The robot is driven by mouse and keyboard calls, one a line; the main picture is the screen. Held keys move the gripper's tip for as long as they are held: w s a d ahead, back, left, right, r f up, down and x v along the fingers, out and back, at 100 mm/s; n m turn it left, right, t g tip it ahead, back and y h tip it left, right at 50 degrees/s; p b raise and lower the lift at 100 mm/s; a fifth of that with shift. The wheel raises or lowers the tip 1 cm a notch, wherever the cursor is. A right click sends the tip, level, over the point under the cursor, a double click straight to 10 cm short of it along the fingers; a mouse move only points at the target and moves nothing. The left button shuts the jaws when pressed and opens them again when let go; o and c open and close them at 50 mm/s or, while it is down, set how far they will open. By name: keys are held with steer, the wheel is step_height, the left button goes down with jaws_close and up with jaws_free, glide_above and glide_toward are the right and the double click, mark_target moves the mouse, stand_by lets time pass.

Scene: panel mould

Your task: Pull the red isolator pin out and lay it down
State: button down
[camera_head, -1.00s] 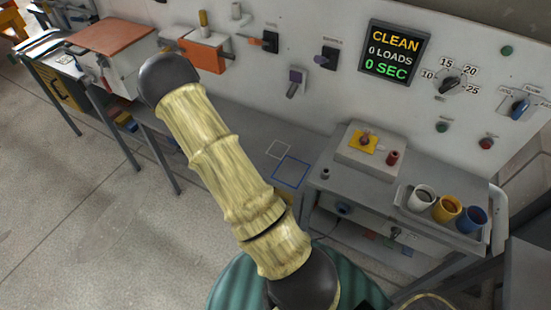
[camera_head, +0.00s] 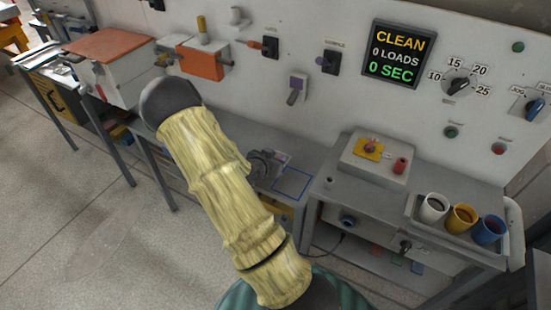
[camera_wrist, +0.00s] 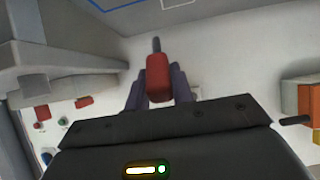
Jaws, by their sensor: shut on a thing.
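The red isolator pin shows in the wrist view as a red block-like handle (camera_wrist: 158,77) with a short dark shaft pointing up the picture. My gripper (camera_wrist: 158,88) is shut on the red handle, one dark finger on each side. The shaft's tip is free and touches nothing that I can see. The pin is above the grey bench (camera_head: 232,140), whose blue outline (camera_wrist: 110,4) and white outline (camera_wrist: 176,4) lie at the top of the wrist view. In the head view, my arm covers part of the bench, and I cannot make out the pin.
The blue-outlined area (camera_head: 292,183) looks empty. A cart with a pale box (camera_head: 380,160) and a tray of cups (camera_head: 462,215) stands to the right. An orange box (camera_head: 205,62) and levers project from the wall panel (camera_head: 330,25). An orange-topped unit (camera_head: 105,47) is at left.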

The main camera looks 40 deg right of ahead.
steer(key=shift+f+b, duration=2.85)
steer(key=shift+f, duration=1.25)
steer(key=c, duration=1.1)
jaws_free()
steer(key=p+v, duration=0.1)
steer(key=v, duration=1.6)
steer(key=shift+s+a+r, duration=0.1)
steer(key=shift+s+r, duration=0.1)
steer(key=shift+s, duration=0.05)
